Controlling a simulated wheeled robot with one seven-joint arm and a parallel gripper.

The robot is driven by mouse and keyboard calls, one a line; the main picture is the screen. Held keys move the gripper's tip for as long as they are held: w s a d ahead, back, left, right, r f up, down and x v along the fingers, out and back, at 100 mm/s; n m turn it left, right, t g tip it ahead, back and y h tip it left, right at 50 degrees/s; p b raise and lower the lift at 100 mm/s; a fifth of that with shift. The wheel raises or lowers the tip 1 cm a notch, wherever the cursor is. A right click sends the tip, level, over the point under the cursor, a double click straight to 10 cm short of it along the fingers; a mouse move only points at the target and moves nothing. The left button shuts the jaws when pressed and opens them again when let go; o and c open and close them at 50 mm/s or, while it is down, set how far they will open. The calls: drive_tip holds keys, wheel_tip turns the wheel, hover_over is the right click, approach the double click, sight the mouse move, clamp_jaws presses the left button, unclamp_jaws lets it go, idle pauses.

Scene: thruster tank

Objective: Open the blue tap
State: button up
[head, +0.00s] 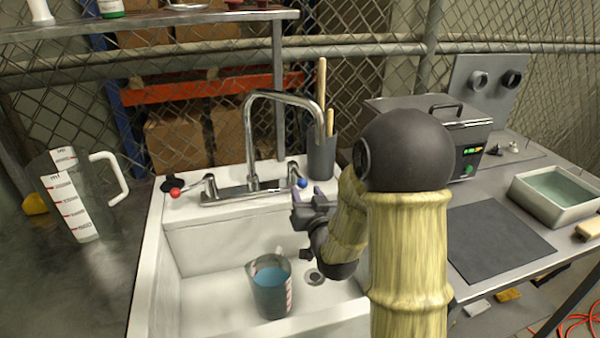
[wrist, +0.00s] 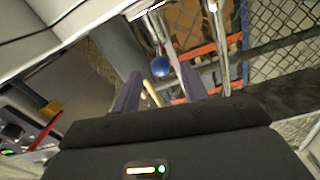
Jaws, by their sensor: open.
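The blue tap (head: 302,183) is a small lever with a blue ball end on the right side of the chrome faucet (head: 251,140) at the back of the white sink. My gripper (head: 307,196) is open and empty, just in front of the blue tap. In the wrist view the blue ball (wrist: 160,66) shows between and beyond the two fingers of my gripper (wrist: 158,88). I cannot tell whether a finger touches it. The red-ended tap (head: 176,192) is on the left side of the faucet.
A measuring jug with blue liquid (head: 271,287) stands in the sink basin (head: 205,300), below my gripper. A dark holder with sticks (head: 321,158) stands behind the blue tap. A large empty jug (head: 75,200) is on the left counter. A dark mat (head: 490,243) lies on the right bench.

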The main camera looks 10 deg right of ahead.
sight(300, 177)
drive_tip(key=w, duration=0.7)
drive_tip(key=shift+a+f, duration=0.1)
drive_tip(key=shift+a, duration=0.05)
clamp_jaws()
